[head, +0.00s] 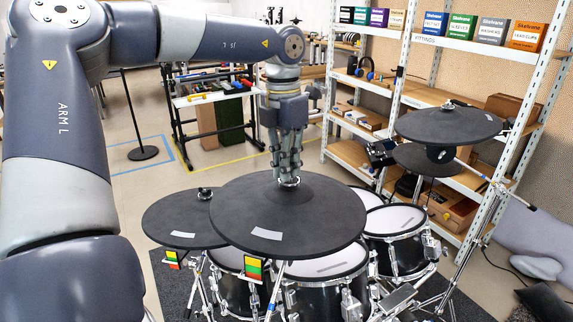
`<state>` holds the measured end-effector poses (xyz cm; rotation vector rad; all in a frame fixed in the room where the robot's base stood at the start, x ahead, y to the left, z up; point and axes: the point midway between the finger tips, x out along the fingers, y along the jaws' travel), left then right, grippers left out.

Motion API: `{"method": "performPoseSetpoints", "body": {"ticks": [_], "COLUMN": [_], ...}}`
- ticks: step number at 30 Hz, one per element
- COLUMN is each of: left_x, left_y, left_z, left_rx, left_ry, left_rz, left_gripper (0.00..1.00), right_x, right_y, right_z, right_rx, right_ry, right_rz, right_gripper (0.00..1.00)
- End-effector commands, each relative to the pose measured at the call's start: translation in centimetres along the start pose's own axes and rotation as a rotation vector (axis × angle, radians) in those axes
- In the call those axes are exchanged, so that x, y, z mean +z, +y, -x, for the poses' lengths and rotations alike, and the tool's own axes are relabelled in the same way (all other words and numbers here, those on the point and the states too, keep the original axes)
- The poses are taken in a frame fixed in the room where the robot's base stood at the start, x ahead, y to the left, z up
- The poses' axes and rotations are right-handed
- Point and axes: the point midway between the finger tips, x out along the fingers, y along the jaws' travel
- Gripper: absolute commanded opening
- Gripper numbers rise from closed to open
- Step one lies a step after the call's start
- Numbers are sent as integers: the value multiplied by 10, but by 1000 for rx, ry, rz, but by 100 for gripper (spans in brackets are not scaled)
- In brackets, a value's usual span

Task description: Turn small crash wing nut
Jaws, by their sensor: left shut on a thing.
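My left gripper (288,165) points straight down over the middle of the nearest black cymbal pad (320,225). Its fingers are shut on the wing nut (289,182) at the pad's centre, which they mostly hide. Only a little bright metal shows under the fingertips. The pad lies nearly flat on its stand and has a white label near its front edge. A smaller-looking black pad (160,217) at left has its own fitting (205,194) on top. Which way the held nut is turned cannot be told. My right gripper is not in view.
Mesh drum pads (393,219) stand below and right of the cymbal pad. Two more black pads, an upper (450,122) and a lower (424,158), are at right. A metal shelf (335,100) and a workbench (190,99) stand behind. Open floor lies at left.

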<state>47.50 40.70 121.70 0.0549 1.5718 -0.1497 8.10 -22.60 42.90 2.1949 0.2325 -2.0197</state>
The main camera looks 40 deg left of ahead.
Motion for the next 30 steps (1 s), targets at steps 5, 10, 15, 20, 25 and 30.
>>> {"method": "performPoseSetpoints", "body": {"ticks": [5,10,15,20,25,30], "left_x": [0,1,1,1,1,1], "left_y": [0,-2,-2,-2,-2,-2], "left_z": [-3,-2,0,0,0,0], "left_rx": [18,29,33,32,33,32], "left_ry": [0,-1,-1,-1,-1,-1], "left_rz": [138,292,356,358,356,355], "left_gripper": [0,0,0,0,23,28], "right_x": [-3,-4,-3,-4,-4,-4], "right_y": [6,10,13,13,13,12], "right_z": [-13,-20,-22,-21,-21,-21], "right_rx": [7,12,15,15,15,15], "right_ry": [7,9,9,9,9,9], "right_rz": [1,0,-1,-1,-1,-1], "right_gripper": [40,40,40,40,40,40]}}
